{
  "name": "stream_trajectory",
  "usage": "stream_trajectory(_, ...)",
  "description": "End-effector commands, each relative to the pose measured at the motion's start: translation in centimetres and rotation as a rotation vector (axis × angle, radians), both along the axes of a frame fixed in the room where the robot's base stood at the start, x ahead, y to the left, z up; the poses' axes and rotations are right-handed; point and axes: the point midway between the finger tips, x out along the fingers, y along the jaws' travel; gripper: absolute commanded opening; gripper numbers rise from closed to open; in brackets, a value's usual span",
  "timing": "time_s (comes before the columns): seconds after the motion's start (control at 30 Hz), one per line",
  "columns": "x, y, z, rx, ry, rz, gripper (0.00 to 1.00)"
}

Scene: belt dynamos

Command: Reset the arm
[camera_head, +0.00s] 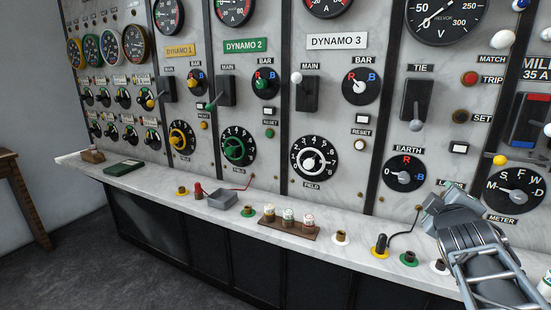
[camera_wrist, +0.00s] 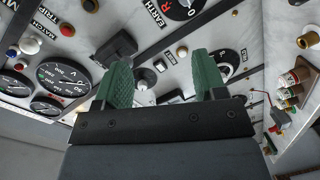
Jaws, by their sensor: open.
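My gripper (camera_head: 438,196) is at the right of the head view, above the marble ledge and in front of the panel, close to the EARTH knob (camera_head: 405,174). In the wrist view my gripper (camera_wrist: 164,75) shows two green textured fingers set wide apart, with nothing held between them. The panel face with its knobs and labels shows past the fingers. I cannot tell whether a fingertip touches the panel.
A black plug (camera_head: 380,245) with a cable stands near my arm. Dark floor lies open at left.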

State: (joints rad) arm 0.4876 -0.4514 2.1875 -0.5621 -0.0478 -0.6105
Motion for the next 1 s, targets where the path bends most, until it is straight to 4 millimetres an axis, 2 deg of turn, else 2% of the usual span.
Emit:
stream_trajectory(0.17, -0.3, 2.3, -1.7, 0.201, 0.064, -0.029, 0.65)
stream_trajectory(0.37, -1.9, 6.7, -5.5, 0.529, 0.208, -0.097, 0.65)
stream_trajectory(0.47, -3.6, 9.7, -7.6, 0.704, 0.315, -0.148, 0.65)
stream_trajectory(0.6, -7.0, 14.3, -10.3, 0.926, 0.501, -0.243, 0.65)
stream_trajectory(0.7, -9.5, 16.8, -11.6, 1.030, 0.616, -0.307, 0.65)
stream_trajectory(0.87, -11.7, 18.7, -12.6, 1.106, 0.716, -0.370, 0.65)
stream_trajectory(1.0, -11.8, 18.8, -12.7, 1.108, 0.720, -0.373, 0.65)
